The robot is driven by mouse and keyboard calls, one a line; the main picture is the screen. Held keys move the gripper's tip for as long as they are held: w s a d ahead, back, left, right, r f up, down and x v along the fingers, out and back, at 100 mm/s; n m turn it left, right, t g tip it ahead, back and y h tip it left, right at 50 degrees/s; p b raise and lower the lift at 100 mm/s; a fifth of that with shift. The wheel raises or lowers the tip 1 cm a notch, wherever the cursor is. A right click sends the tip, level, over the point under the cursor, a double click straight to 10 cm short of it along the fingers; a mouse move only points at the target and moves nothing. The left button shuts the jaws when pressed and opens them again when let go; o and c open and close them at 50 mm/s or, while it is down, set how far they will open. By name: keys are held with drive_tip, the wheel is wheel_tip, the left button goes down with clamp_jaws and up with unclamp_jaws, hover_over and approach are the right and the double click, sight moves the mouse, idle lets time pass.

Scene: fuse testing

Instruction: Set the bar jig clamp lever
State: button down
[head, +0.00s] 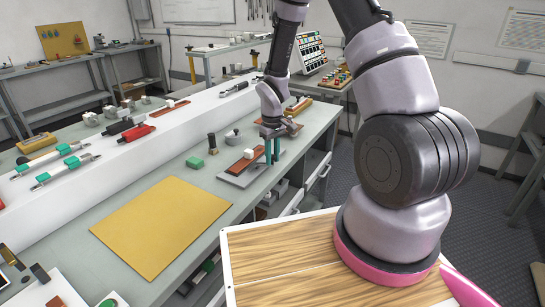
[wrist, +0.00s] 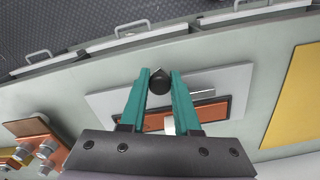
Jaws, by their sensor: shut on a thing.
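The bar jig is a light grey plate (head: 233,181) near the bench's front edge, with a reddish-brown bar (head: 238,165) on it. A small white block (head: 249,153) shows at the bar. In the wrist view the plate (wrist: 235,78) and bar (wrist: 213,110) lie below my fingers. My gripper (head: 271,151) points down at the plate's right end. Its teal fingers (wrist: 157,80) are shut on the black clamp lever knob (wrist: 159,84), which sits between the tips.
A yellow mat (head: 160,225) lies left of the jig. A green block (head: 194,162) and a dark upright post (head: 212,143) stand behind it. A raised white shelf (head: 140,150) runs along the back. Drawer handles (wrist: 132,27) line the bench's front.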

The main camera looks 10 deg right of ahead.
drive_tip(key=s+m, duration=0.1)
drive_tip(key=m, duration=0.1)
drive_tip(key=a+m, duration=0.1)
drive_tip(key=m, duration=0.1)
drive_tip(key=shift+s, duration=0.4)
drive_tip(key=m, duration=0.2)
drive_tip(key=s+a+m, duration=0.1)
drive_tip(key=shift+s+a+m, duration=0.1)
drive_tip(key=shift+a+m, duration=0.1)
drive_tip(key=shift+m, duration=0.2)
drive_tip(key=a+m, duration=0.1)
drive_tip(key=m, duration=0.1)
drive_tip(key=s+a+m, duration=0.1)
drive_tip(key=m, duration=0.1)
drive_tip(key=shift+a+m, duration=0.45)
drive_tip(key=shift+m, duration=0.55)
drive_tip(key=shift+a+m, duration=0.4)
drive_tip(key=shift+m, duration=0.6)
drive_tip(key=shift+a, duration=0.1)
drive_tip(key=c, duration=0.6)
unclamp_jaws()
drive_tip(key=shift+r, duration=0.15)
